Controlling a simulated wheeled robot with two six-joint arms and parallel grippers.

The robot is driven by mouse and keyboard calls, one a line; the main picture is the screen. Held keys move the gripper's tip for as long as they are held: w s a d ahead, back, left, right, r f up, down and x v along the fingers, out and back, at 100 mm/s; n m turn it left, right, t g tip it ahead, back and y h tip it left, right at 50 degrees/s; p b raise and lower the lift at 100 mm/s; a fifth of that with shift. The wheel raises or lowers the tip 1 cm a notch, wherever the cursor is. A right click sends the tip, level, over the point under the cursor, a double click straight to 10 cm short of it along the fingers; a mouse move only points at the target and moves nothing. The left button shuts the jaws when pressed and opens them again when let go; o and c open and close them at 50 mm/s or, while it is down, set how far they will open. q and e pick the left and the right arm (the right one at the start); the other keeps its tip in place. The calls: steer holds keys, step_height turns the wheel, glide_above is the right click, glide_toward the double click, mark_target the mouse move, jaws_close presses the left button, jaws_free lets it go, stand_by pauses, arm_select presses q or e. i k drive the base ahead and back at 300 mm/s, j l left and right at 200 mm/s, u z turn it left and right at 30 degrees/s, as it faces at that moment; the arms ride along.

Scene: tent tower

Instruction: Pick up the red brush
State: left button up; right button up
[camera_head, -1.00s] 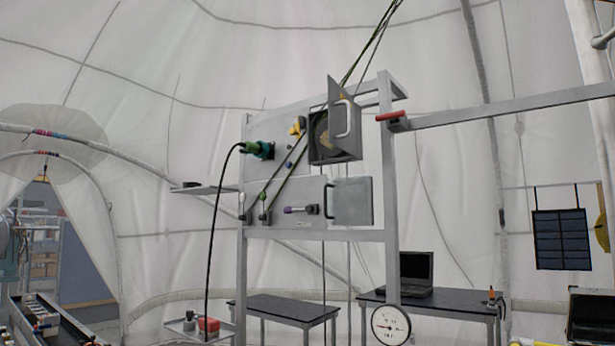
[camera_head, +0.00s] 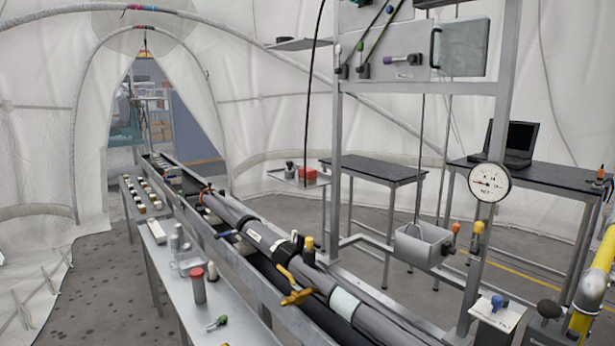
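A small red object (camera_head: 308,174) sits on a small wall shelf (camera_head: 286,181) left of the metal frame. It is too small to tell whether it is the red brush. A dark grey item (camera_head: 290,169) stands beside it on the same shelf. A canister with a red lid (camera_head: 198,272) stands on the narrow side table at the front left. No clear brush shape shows anywhere. Neither of my grippers is in view.
A long rail with grey tubes (camera_head: 285,255) runs diagonally through the middle. A side table (camera_head: 170,268) with small containers flanks it on the left. A dial gauge (camera_head: 489,182) and a grey bin (camera_head: 422,245) are on the frame. Floor (camera_head: 90,290) is open at the left.

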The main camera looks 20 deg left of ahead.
mark_target(311, 174)
steer(key=j+z, duration=0.1)
steer(key=z, duration=0.25)
steer(key=j+z, duration=0.15)
steer(key=z, duration=0.15)
steer(key=j+z, duration=0.2)
steer(key=j, duration=0.35)
steer(key=k+j+z, duration=0.2)
steer(key=j, duration=0.3)
steer(key=j+z, duration=0.2)
steer(key=j, duration=0.35)
steer(key=k+j+z, duration=0.1)
steer(key=j+z, duration=0.15)
steer(key=j, duration=0.3)
